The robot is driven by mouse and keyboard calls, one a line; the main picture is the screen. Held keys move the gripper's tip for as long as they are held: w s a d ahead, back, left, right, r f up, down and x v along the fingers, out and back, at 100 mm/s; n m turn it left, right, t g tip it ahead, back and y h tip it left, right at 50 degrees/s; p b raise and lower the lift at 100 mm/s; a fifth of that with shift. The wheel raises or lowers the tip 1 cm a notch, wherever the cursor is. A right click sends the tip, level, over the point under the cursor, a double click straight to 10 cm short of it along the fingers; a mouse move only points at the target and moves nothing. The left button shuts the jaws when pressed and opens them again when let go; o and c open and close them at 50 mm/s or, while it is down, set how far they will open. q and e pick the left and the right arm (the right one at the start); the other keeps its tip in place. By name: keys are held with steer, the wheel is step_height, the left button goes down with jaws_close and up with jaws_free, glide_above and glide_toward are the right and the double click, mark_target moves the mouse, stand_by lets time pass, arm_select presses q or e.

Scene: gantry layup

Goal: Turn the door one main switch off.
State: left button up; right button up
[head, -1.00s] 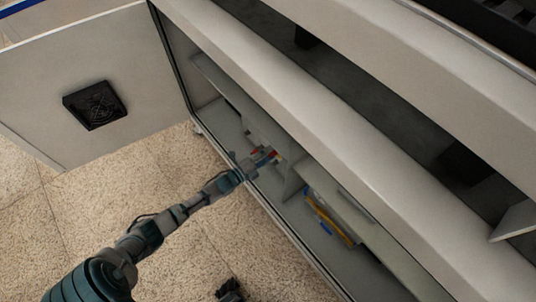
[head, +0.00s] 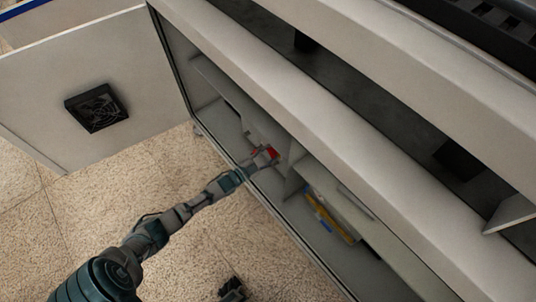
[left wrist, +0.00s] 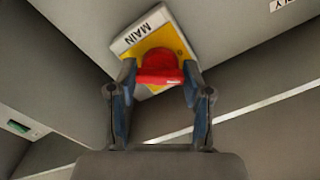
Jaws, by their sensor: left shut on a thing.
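The main switch is a red knob (left wrist: 160,68) on a yellow plate (left wrist: 176,38) with a label reading MAIN (left wrist: 132,37), in the left wrist view. In the head view the red knob (head: 273,153) shows small inside the open cabinet. My left gripper (left wrist: 160,80) has its two fingers on either side of the red knob and is shut on it. In the head view my left gripper (head: 264,157) reaches into the cabinet. The fingers hide part of the knob's sides.
The cabinet door (head: 60,70), with a black fan (head: 97,106), stands open at the left. A divider (head: 293,185) stands right of the switch, with yellow and blue parts (head: 330,215) beyond it. A long cabinet beam (head: 330,130) runs above the opening. Speckled floor is in front.

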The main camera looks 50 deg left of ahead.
arm_select(q)
steer(key=n, duration=0.6)
steer(key=shift+s+f, duration=0.2)
steer(key=shift+f, duration=0.2)
steer(key=shift+n, duration=0.6)
steer(key=o, duration=1.2)
steer(key=shift+c, duration=0.2)
steer(key=shift+r, duration=0.15)
